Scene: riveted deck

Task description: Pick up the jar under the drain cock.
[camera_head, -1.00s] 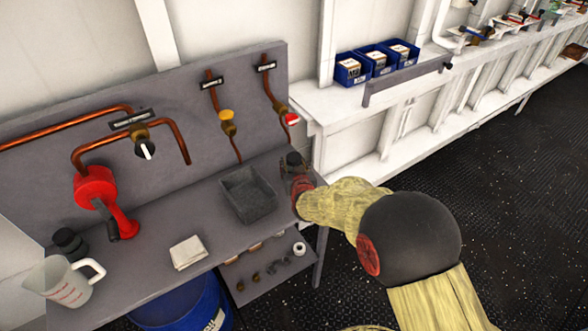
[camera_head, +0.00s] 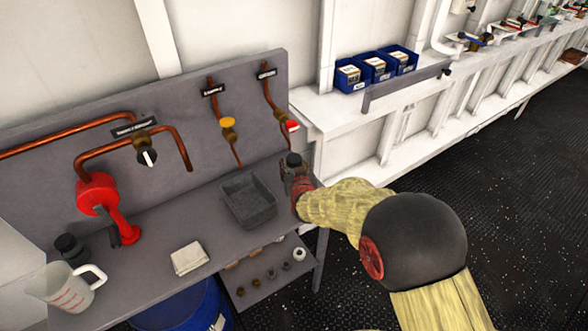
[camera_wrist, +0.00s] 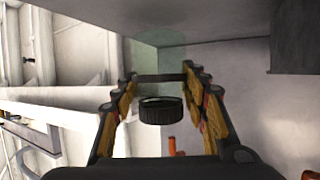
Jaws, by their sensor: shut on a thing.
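A small jar with a black lid (camera_head: 294,160) is at the right end of the grey bench, below the copper pipe with the red-handled cock (camera_head: 291,126). My gripper (camera_head: 295,180) reaches it from the front right and is shut on it. In the wrist view the black lid (camera_wrist: 160,110) shows between the two fingers of my gripper (camera_wrist: 160,80), with a faint clear body beyond it. I cannot tell whether the jar's base touches the bench.
A grey tray (camera_head: 248,201) stands just left of the jar. A folded cloth (camera_head: 189,258), a measuring jug (camera_head: 68,288), another dark-lidded jar (camera_head: 68,245) and a red pump-like fitting (camera_head: 98,195) are further left. A yellow-handled cock (camera_head: 228,123) hangs above the tray.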

